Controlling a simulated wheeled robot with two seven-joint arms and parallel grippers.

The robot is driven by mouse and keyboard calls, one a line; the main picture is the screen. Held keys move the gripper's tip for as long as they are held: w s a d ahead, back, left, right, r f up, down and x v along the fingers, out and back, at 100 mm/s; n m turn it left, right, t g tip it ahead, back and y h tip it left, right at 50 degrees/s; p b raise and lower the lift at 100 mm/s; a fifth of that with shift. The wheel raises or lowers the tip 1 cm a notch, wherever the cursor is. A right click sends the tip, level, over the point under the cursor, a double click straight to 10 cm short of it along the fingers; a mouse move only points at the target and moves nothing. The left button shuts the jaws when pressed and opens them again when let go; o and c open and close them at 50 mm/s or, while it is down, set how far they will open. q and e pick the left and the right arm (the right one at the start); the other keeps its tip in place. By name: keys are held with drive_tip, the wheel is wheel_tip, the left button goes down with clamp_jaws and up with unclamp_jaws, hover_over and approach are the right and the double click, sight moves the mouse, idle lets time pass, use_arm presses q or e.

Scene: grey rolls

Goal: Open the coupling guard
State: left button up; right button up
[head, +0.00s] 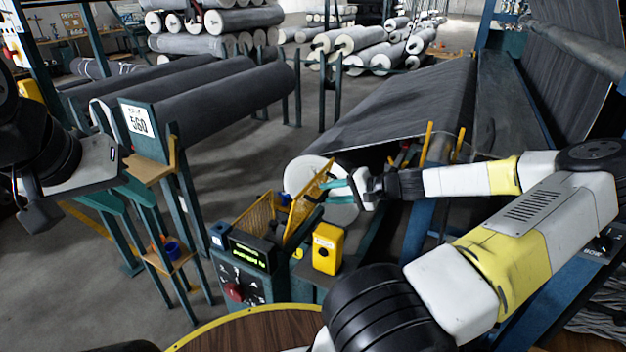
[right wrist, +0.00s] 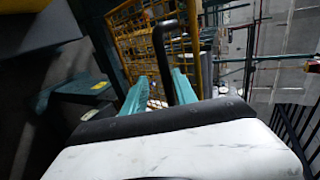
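The coupling guard shows as yellow mesh in the head view. One mesh panel (head: 258,216) stands at the left, and a tilted mesh panel (head: 303,206) leans at its right. In the right wrist view the yellow mesh (right wrist: 130,30) lies beyond a curved black handle (right wrist: 161,45). My right gripper (head: 328,187) is at the tilted panel's upper right side. Its teal fingers (right wrist: 160,78) are apart, with the handle between them and a gap visible beside it. My left gripper (head: 128,200) hangs at the left, away from the guard; its fingertips blend into teal stand parts.
A control panel (head: 246,280) with a red knob and a yellow box (head: 327,248) stand just in front of the guard. A large grey roll (head: 395,115) lies behind it. A stand with a 560 sign (head: 137,121) is near my left arm. A round wooden top (head: 250,332) is at the bottom.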

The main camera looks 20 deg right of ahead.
drive_tip(key=shift+d+r, duration=0.1)
drive_tip(key=v, duration=0.7)
drive_tip(key=shift+s+d, duration=0.15)
drive_tip(key=shift+s, duration=0.05)
drive_tip(key=shift+s+d+r, duration=0.1)
idle(0.3)
